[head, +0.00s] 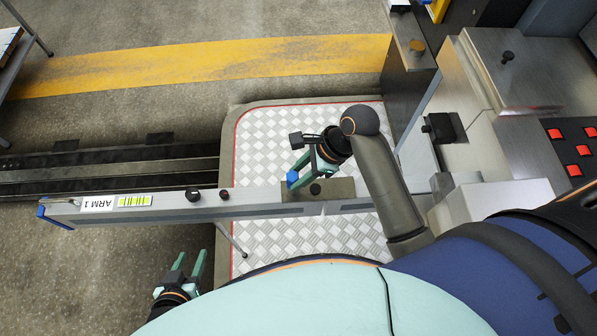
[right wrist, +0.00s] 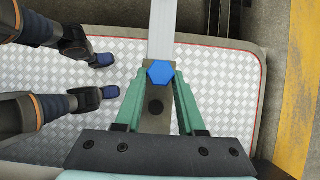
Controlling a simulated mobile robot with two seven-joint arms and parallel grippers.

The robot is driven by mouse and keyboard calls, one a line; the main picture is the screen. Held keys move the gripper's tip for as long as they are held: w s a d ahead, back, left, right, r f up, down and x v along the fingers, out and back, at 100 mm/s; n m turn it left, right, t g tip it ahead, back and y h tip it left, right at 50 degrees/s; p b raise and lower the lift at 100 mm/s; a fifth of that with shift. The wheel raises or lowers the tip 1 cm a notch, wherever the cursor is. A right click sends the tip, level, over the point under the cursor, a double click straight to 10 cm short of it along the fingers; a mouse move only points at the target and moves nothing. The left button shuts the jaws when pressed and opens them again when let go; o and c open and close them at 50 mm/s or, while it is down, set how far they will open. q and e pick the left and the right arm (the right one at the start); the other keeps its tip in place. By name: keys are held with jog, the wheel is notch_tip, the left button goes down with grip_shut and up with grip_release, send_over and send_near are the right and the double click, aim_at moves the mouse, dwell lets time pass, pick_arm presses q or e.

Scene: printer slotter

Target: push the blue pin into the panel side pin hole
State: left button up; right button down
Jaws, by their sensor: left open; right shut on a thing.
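The blue pin (head: 292,178) has a hexagonal head. It also shows in the right wrist view (right wrist: 160,73), between the green fingertips. My right gripper (head: 299,177) is shut on it, over the metal block on the long grey bar. That block (head: 340,188) bears a dark round spot (right wrist: 156,107), seen between the fingers. I cannot tell how deep the pin sits, and its shank and any hole beneath are hidden. My left gripper (head: 188,264) is open and empty at the lower left, below the bar and apart from it.
The grey bar (head: 255,201), labelled ARM 1, runs across the scene with two dark knobs on top. Metal machine housings (head: 535,70) and a panel of red buttons (head: 572,150) stand at the right. A checkered metal platform (head: 270,130) lies below. Open floor is at the left.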

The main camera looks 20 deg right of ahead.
jog(key=shift+f, duration=0.15)
dwell(0.5)
jog(key=shift+c, duration=2.2)
grip_release()
jog(key=v, duration=1.2)
jog(key=shift+r, duration=0.2)
jog(key=shift+d, duration=0.15)
jog(key=shift+s, duration=0.1)
